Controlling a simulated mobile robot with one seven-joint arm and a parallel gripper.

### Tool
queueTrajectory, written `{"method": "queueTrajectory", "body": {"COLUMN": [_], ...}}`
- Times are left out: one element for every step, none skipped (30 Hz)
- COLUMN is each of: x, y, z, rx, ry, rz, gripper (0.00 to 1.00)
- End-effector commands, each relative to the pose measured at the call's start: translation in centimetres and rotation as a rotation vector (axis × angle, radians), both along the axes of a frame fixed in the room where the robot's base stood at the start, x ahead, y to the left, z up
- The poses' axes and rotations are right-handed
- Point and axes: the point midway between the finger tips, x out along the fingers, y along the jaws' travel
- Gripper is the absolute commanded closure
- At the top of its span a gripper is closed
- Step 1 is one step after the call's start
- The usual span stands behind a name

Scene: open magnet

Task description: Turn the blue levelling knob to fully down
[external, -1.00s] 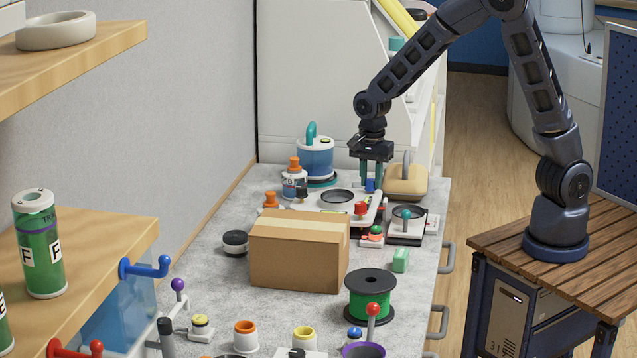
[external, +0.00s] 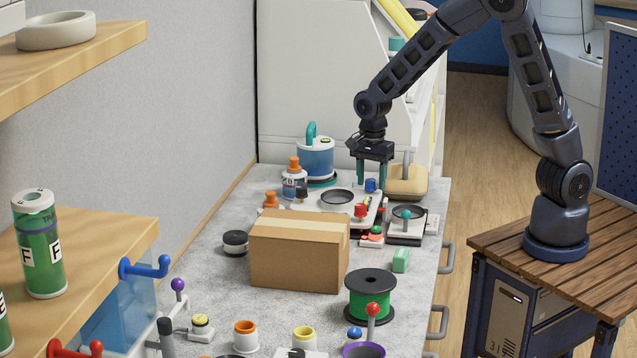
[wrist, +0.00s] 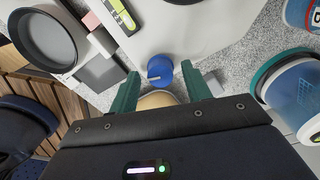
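The blue levelling knob (external: 370,185) stands at the far right corner of a white device (external: 335,201) on the bench. In the wrist view the knob (wrist: 160,69) is a round blue cap with a pale mark on its edge, near the white body. My gripper (external: 373,181) points down over the knob with its teal fingers spread. In the wrist view the fingers (wrist: 160,84) lie left and right of the knob, with gaps on both sides. Nothing is held. I cannot tell the knob's exact setting.
A red knob (external: 360,210) is nearer on the same device. A tan rounded block (external: 406,182) lies just right of my gripper, and a blue jar (external: 315,158) stands to its left. A cardboard box (external: 298,252) blocks the nearer bench.

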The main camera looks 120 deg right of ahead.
Motion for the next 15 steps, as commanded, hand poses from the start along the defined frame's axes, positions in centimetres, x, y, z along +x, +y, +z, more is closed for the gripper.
{"method": "queueTrajectory", "body": {"x": [0.0, 0.0, 0.0, 0.1, 0.1, 0.1, 0.1, 0.1, 0.2, 0.2, 0.2, 0.2, 0.2, 0.2, 0.2], "y": [0.0, 0.0, 0.0, 0.0, 0.0, 0.0, 0.0, 0.0, 0.0, 0.0, 0.0, 0.0, 0.0, 0.0, 0.0], "z": [0.0, 0.0, 0.0, 0.1, 0.1, 0.3, 0.5, 0.7, 1.2, 1.6, 2.0, 2.7, 3.3, 3.8, 4.6], "rx": [0.0, -0.001, -0.001, 0.0, 0.0, -0.001, -0.001, -0.001, -0.001, -0.001, -0.002, -0.002, -0.002, -0.003, -0.002], "ry": [0.0, 0.0, 0.0, -0.001, -0.001, -0.002, -0.002, -0.003, -0.003, -0.004, -0.004, -0.004, -0.004, -0.005, -0.005], "rz": [0.0, 0.0, 0.001, 0.001, 0.001, 0.002, 0.002, 0.002, 0.003, 0.002, 0.003, 0.003, 0.003, 0.003, 0.004], "gripper": [0.52, 0.52, 0.52, 0.52, 0.52, 0.52, 0.52, 0.52, 0.52, 0.52, 0.52, 0.52, 0.52, 0.52, 0.52]}}
